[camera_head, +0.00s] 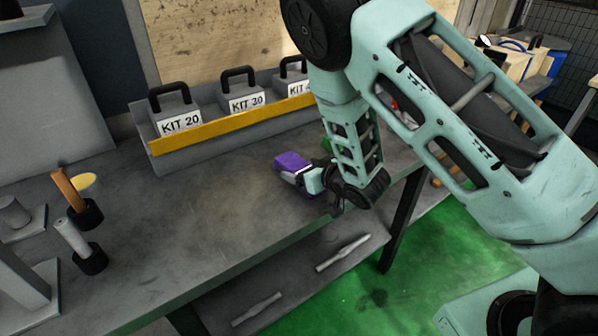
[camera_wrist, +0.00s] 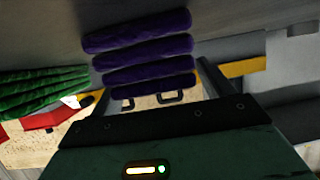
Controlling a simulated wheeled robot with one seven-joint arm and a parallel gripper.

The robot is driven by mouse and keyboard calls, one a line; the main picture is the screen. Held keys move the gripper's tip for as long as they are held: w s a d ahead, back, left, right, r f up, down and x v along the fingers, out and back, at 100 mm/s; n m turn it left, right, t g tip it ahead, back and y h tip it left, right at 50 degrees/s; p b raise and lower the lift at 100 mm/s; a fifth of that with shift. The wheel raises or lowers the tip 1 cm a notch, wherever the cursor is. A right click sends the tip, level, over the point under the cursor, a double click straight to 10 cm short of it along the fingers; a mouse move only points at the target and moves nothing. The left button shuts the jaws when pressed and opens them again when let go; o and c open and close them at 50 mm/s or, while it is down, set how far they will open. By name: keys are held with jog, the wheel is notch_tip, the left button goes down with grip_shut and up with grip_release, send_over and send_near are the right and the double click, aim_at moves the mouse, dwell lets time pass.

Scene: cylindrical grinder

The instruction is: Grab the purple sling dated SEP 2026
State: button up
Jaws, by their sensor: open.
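The purple sling (camera_head: 291,161) lies folded on the grey bench, near its right end. In the wrist view it shows as stacked purple rolls (camera_wrist: 138,45) just ahead of my gripper. My gripper (camera_head: 306,180) is low over the bench, right beside the sling. In the wrist view my gripper (camera_wrist: 150,85) is open, with the lower part of the sling showing between its fingers. Whether the fingers touch the sling I cannot tell. No date can be read on it.
A green folded sling (camera_wrist: 45,92) lies beside the purple one, with a red object (camera_wrist: 40,119) near it. Behind stands a rack with a yellow rail (camera_head: 230,124) and several KIT weights (camera_head: 244,92). Handled tools (camera_head: 78,205) stand at the left. The bench middle is clear.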

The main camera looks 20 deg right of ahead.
jog(key=c, duration=1.3)
jog(key=shift+o, duration=0.2)
jog(key=shift+r, duration=0.15)
